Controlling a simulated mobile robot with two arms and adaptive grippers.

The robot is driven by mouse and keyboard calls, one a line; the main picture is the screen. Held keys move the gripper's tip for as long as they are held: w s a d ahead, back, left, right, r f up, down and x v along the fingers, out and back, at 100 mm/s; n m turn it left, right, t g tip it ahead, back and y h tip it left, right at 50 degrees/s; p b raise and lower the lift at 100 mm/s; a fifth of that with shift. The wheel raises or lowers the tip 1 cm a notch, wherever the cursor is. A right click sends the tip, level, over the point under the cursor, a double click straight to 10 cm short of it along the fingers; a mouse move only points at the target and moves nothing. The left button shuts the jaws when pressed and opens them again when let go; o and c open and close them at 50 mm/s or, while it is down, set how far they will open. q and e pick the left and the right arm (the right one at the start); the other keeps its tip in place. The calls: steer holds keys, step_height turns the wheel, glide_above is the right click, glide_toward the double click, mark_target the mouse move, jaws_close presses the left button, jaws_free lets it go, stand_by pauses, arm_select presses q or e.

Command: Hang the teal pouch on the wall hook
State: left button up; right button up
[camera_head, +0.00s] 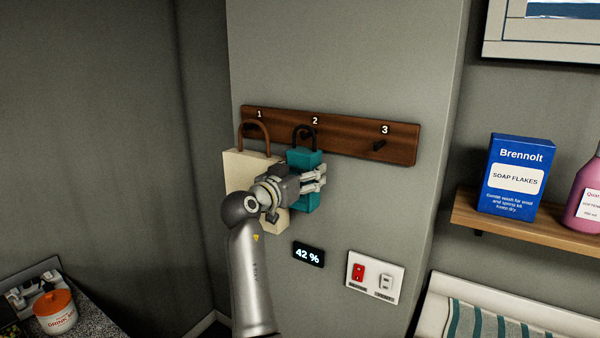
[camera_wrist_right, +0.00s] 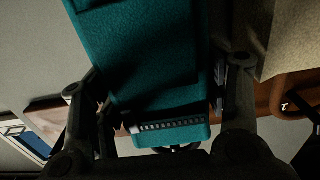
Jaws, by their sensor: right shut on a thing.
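The teal pouch (camera_head: 304,159) is upright in front of the wall, just below the number 2 on the wooden hook board (camera_head: 345,143). Its dark loop (camera_head: 303,132) stands up at hook 2; I cannot tell whether the loop is around the hook or only in front of it. My right gripper (camera_head: 319,179) is shut on the pouch's body and covers its middle. The right wrist view shows the teal fabric (camera_wrist_right: 150,60) between the fingers. My left gripper is not in view.
A cream bag (camera_head: 237,172) with a brown handle hangs at hook 1, close beside the pouch. Hook 3 (camera_head: 379,146) is bare. Below are a 42 % display (camera_head: 308,254) and a switch plate (camera_head: 375,277). A shelf (camera_head: 520,225) with a blue soap box (camera_head: 516,175) stands right.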

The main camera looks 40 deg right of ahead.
steer(key=shift+w+d+r, duration=0.1)
steer(key=shift+d, duration=0.2)
steer(key=shift+w+d+f+b, duration=0.15)
steer(key=shift+d+f+b, duration=0.45)
steer(key=shift+b, duration=0.1)
steer(key=shift+d+b, duration=0.1)
steer(key=shift+b, duration=0.2)
steer(key=o, duration=1.2)
steer(key=v, duration=1.2)
